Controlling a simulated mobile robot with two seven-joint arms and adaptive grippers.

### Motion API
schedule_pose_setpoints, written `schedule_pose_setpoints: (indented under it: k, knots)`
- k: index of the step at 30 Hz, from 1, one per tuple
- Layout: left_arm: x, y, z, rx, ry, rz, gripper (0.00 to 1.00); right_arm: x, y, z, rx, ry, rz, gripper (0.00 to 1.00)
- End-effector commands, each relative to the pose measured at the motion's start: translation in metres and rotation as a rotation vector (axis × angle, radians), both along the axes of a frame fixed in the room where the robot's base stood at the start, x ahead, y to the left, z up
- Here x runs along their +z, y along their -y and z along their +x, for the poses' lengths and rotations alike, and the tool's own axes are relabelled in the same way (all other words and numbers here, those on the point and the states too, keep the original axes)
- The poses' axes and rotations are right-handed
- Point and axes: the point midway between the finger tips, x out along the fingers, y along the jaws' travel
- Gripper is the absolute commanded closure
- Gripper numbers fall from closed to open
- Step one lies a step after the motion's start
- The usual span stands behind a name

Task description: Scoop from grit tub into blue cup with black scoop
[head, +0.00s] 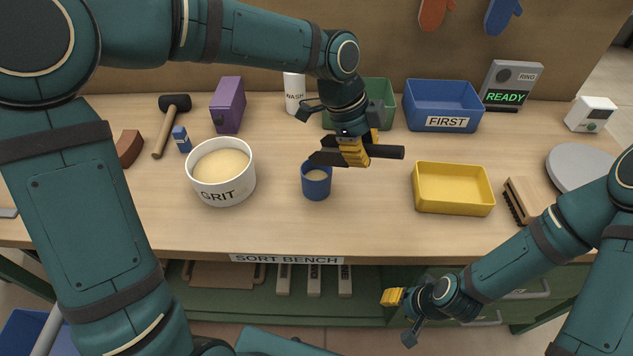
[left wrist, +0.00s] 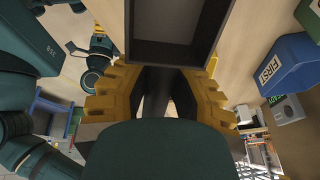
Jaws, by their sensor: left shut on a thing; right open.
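The white grit tub (head: 221,193) stands upright on the bench at centre left, with pale grit (head: 221,163) inside. The blue cup (head: 316,188) stands upright to its right, with some pale grit showing inside. My left gripper (head: 353,153) is shut on the black scoop (head: 326,157). The scoop's bowl is above the cup's back rim, and its handle points right. In the left wrist view, the scoop (left wrist: 175,50) sits between the yellow fingers, and its dark inside shows no grit. My right gripper (head: 401,316) is open and empty, in front of the bench's front edge.
A yellow tray (head: 454,208), a brush (head: 522,200) and a grey disc (head: 582,168) are on the right. A blue FIRST bin (head: 443,100) and a green bin (head: 379,92) stand behind. A mallet (head: 170,125), purple box (head: 228,105) and small blue item (head: 181,139) are at left.

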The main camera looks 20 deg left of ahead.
Motion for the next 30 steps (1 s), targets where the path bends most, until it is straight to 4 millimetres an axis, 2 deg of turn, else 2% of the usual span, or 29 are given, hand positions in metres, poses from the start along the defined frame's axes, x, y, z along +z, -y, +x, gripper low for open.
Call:
schedule_pose_setpoints:
  k: [11,22,30]
  knots:
    - [-0.002,0.001,0.000,-0.001,0.003,0.019,1.00,-0.001,0.000,0.000,0.000,0.000,0.000,0.53]
    - [-0.023,0.011,-0.002,-0.004,0.033,0.226,1.00,-0.004,0.000,0.000,0.000,0.000,0.000,0.53]
    - [-0.026,0.011,-0.002,0.001,0.038,0.255,1.00,-0.004,0.000,0.000,0.000,0.000,0.000,0.53]
